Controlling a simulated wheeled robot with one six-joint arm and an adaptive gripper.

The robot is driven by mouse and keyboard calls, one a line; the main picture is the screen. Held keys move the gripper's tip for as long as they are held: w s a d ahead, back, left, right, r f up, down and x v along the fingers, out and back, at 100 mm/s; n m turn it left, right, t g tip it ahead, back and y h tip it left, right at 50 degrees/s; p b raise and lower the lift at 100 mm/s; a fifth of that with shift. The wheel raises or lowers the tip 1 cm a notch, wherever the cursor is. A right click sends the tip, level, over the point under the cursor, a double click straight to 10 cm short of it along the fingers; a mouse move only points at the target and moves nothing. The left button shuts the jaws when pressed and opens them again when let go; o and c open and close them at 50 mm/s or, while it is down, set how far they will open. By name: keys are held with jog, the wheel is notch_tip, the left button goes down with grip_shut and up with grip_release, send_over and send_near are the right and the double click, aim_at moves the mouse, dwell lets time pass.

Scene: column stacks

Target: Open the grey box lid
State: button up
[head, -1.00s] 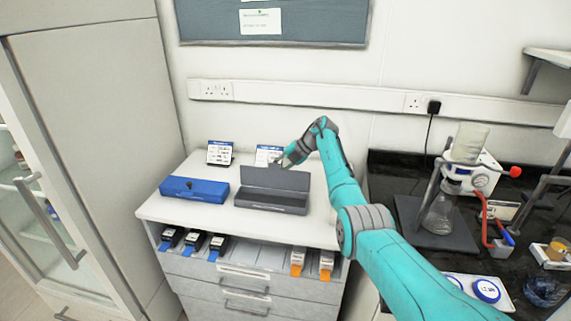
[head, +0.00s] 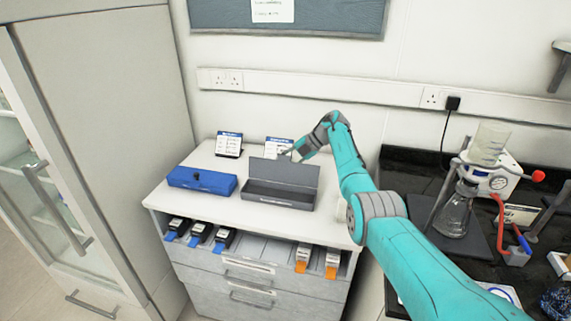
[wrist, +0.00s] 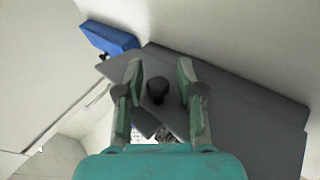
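The grey box (head: 276,198) stands on the white cabinet top with its lid (head: 284,173) raised, leaning up at the back. The box's inside looks empty. My gripper (head: 288,153) is at the upper edge of the lid, partly hidden behind it. In the wrist view the two fingers of my gripper (wrist: 160,70) are spread apart, one on each side of a black knob (wrist: 157,88) on the grey lid (wrist: 235,105). A gap shows between the knob and each finger.
A closed blue box (head: 203,181) sits left of the grey box. Two small signs (head: 229,144) stand behind the boxes near the wall. The dark bench (head: 420,165) on the right holds glassware. The front strip of the white top (head: 235,212) is clear.

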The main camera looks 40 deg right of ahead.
jog(key=shift+d+r, duration=0.1)
jog(key=shift+r, duration=0.1)
jog(key=v, duration=1.1)
jog(key=shift+s+d+r, duration=0.15)
jog(key=shift+s+r, duration=0.1)
